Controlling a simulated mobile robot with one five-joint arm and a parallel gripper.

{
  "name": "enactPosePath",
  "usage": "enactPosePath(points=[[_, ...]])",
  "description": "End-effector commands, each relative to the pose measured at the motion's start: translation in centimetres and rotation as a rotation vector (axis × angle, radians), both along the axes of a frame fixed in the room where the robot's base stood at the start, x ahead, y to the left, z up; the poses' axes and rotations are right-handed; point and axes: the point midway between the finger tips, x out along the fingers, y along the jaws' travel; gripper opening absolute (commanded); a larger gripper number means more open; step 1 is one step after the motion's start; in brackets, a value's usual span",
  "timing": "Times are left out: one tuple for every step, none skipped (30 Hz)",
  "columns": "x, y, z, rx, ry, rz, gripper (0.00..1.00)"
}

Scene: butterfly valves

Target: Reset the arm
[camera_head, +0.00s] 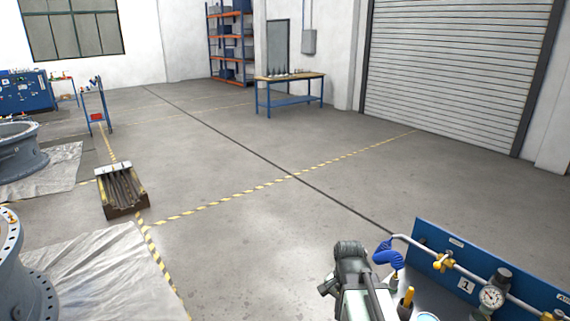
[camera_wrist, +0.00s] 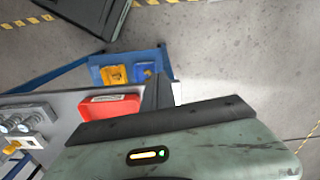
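My arm (camera_head: 352,278) rises at the bottom of the head view, just left of the blue valve panel (camera_head: 425,240). Its far end is hidden in that view. In the wrist view my gripper (camera_wrist: 165,92) shows as a grey-green housing across the bottom, with a dark bar along its top edge and small dark and white parts beyond it. I cannot make out two separate fingertips or anything held between them.
The panel carries a pipe, yellow valves and a gauge (camera_head: 491,296). A red tray (camera_wrist: 110,107) lies on a grey surface beside my gripper. A workbench (camera_head: 290,90) stands far back. Large flanged rings (camera_head: 18,150) lie at left.

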Motion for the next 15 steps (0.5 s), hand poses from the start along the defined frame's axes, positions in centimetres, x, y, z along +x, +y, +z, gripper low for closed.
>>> enactPosePath(points=[[-0.56, 1.38, 0.00, -0.001, 0.001, 0.125, 0.00], [-0.75, 1.78, 0.00, -0.001, 0.001, 0.198, 0.00], [-0.98, 1.93, 0.00, -0.001, 0.001, 0.286, 0.00], [-1.14, 1.81, 0.00, -0.001, 0.001, 0.347, 0.00], [-1.26, 1.75, 0.00, 0.000, 0.001, 0.407, 0.00], [-1.39, 1.73, 0.00, 0.000, 0.001, 0.486, 0.00], [-1.46, 1.71, 0.00, 0.000, 0.000, 0.541, 0.00], [-1.49, 1.70, 0.00, 0.000, 0.000, 0.593, 0.00], [-1.47, 1.69, 0.00, 0.000, 0.000, 0.656, 0.00], [-1.44, 1.68, 0.00, 0.000, 0.000, 0.697, 0.00], [-1.42, 1.67, 0.00, 0.000, 0.000, 0.732, 0.00], [-1.42, 1.66, 0.00, 0.000, 0.000, 0.770, 0.00], [-1.42, 1.44, 0.00, 0.000, 0.000, 0.788, 0.00], [-1.42, 1.35, 0.00, 0.000, 0.000, 0.802, 0.00], [-1.41, 1.32, 0.00, 0.000, 0.001, 0.811, 0.00]])
